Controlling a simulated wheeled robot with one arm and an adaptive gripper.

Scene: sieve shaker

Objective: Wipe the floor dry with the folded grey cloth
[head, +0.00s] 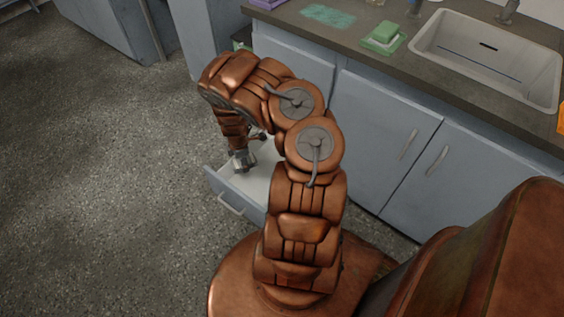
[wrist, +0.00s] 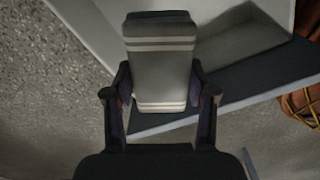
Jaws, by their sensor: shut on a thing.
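A folded grey cloth (wrist: 160,62) with pale stripes near both ends is between the two fingers of my gripper (wrist: 161,92) in the wrist view. My gripper is shut on it, one dark finger against each long side. In the head view my arm reaches over an open drawer (head: 228,187), and the gripper end is at the drawer; the cloth is not clear there. The speckled grey floor (head: 110,190) spreads to the left. I cannot make out a clear wet patch on it.
The open drawer juts from the blue-grey cabinets (head: 385,130). Above them a dark counter (head: 340,50) holds a sink (head: 490,55), a green sponge (head: 384,33) and a green smear (head: 328,15). Another cabinet (head: 100,30) stands at the upper left. The floor between is clear.

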